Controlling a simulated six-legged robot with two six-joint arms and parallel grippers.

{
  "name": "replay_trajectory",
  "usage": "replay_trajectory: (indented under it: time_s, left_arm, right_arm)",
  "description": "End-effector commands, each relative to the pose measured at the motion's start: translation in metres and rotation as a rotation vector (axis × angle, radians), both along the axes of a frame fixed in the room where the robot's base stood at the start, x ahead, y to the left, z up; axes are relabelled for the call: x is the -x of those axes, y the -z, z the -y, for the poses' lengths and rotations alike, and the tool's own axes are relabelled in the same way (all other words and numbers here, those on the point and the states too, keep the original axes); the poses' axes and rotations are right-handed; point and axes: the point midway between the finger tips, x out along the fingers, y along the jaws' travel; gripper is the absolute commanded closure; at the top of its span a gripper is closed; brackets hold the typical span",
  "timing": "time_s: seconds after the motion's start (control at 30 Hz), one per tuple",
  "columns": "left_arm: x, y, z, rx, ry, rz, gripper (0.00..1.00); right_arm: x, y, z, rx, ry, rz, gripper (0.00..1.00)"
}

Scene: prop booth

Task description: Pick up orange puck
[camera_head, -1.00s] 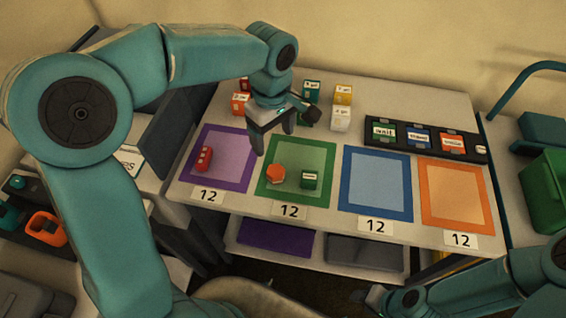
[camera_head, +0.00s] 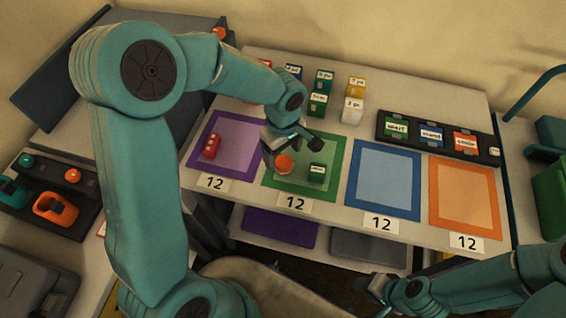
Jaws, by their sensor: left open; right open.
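The orange puck (camera_head: 284,164) lies on the left part of the green-bordered mat (camera_head: 300,189). My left gripper (camera_head: 270,164) is open and low over that mat, right at the puck. One finger shows at the puck's left side; the other is hard to make out, and I cannot tell whether either touches the puck. My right gripper (camera_head: 368,290) is at the bottom, in front of the table and far from the puck, with its jaws small in view.
A green block (camera_head: 317,173) sits right of the puck on the same mat. A red block (camera_head: 211,146) is on the purple mat (camera_head: 241,136). Several coloured blocks stand behind. The blue mat (camera_head: 384,184) and orange mat (camera_head: 464,199) are empty. A dark tray (camera_head: 384,124) holds labelled cards.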

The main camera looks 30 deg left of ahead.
Motion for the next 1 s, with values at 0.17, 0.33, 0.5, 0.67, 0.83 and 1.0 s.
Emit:
replay_trajectory:
  time_s: [0.17, 0.33, 0.5, 0.67, 0.83, 1.0]
  left_arm:
    - [-0.004, 0.030, -0.003, 0.000, 0.001, -0.005, 0.21]
    - [-0.005, 0.043, -0.003, 0.000, 0.000, -0.002, 0.21]
    - [-0.005, 0.043, -0.003, 0.000, 0.000, -0.001, 0.21]
    - [-0.005, 0.043, -0.003, 0.000, 0.000, -0.001, 0.67]
    - [-0.005, 0.043, -0.003, 0.000, 0.000, -0.001, 0.84]
    - [-0.005, 0.042, -0.003, 0.000, 0.000, 0.000, 0.84]
  right_arm:
    - [0.000, -0.008, 0.000, 0.000, 0.000, 0.000, 0.57]
    - [0.000, -0.008, 0.000, 0.000, 0.000, 0.000, 0.57]
    - [0.000, -0.008, 0.000, 0.000, 0.000, 0.000, 0.57]
    - [0.000, -0.008, 0.000, 0.000, 0.000, 0.000, 0.57]
    - [0.000, -0.008, 0.000, 0.000, 0.000, 0.000, 0.57]
    - [0.000, -0.008, 0.000, 0.000, 0.000, 0.000, 0.57]
